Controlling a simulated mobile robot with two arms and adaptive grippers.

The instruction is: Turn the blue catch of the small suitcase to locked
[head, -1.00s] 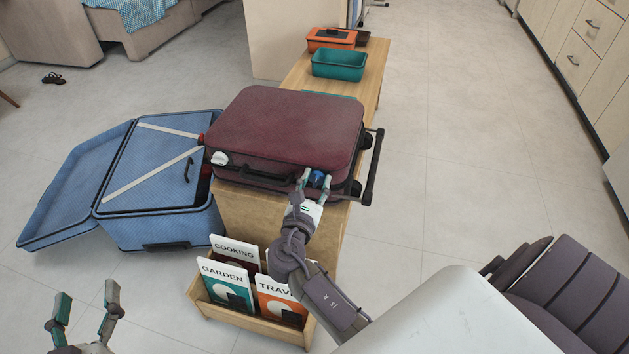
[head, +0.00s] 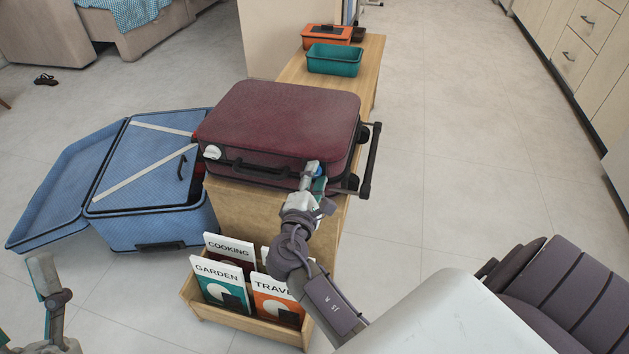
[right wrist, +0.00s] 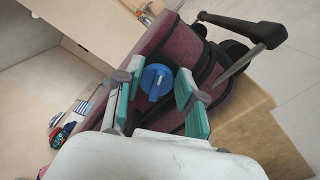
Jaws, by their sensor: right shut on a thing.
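The small suitcase (head: 280,120) is dark red and lies flat on the wooden bench. Its blue catch (right wrist: 157,82) is a round knob with a raised ridge on the front side, near the right corner. In the head view only a bit of the catch (head: 319,171) shows. My right gripper (head: 315,180) is at the catch, its fingers shut on it; in the right wrist view its two teal-padded fingers (right wrist: 158,86) flank the knob. My left gripper (head: 46,283) is far off at the lower left, seen edge-on, so its opening is unclear.
A white catch (head: 211,152) and a black handle (head: 250,165) are on the same side. An open blue suitcase (head: 150,215) lies left. A book rack (head: 245,324) stands below; a teal bin (head: 333,60) and orange box (head: 326,36) are behind.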

